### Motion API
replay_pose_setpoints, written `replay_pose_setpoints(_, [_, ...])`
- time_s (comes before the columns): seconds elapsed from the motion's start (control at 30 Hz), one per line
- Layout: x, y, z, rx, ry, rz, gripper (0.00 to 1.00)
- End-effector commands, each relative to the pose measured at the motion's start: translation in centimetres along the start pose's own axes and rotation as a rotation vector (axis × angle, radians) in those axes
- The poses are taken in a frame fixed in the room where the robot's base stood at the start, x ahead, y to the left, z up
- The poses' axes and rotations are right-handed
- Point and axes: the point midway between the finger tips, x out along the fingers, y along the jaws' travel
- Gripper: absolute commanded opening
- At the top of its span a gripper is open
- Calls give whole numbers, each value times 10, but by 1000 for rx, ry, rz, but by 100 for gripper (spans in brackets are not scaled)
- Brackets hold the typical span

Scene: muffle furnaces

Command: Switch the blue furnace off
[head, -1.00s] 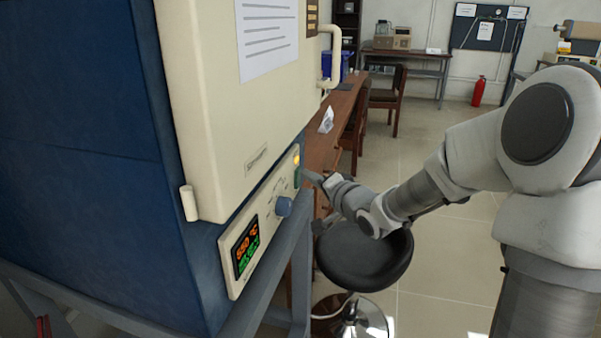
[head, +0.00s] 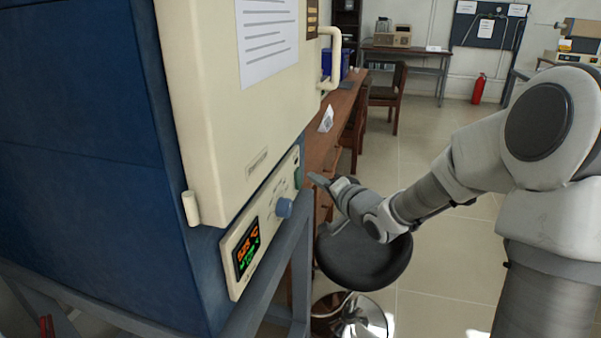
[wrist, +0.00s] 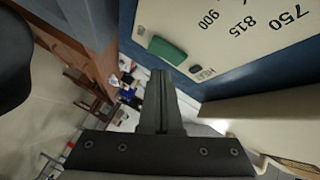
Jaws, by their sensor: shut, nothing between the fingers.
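The blue furnace (head: 80,150) fills the left of the head view, its cream door (head: 215,110) shut.
A grey stand frame (head: 285,255) runs below the panel. A black stool (head: 365,258) stands beneath my arm. A wooden desk (head: 330,125) and chairs (head: 388,95) lie behind. Open floor is to the right, with a red fire extinguisher (head: 478,90) at the back.

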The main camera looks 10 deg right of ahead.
Motion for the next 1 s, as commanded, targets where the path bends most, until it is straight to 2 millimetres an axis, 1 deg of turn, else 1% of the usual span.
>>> replay_pose_setpoints(0.17, [-5,2,-5,0,1,1,0])
replay_pose_setpoints(0.4, [-22,14,-18,2,2,3,0])
replay_pose_setpoints(0.6, [-33,23,-25,1,0,1,0])
replay_pose_setpoints(1.0, [-35,26,-25,-5,0,5,0])
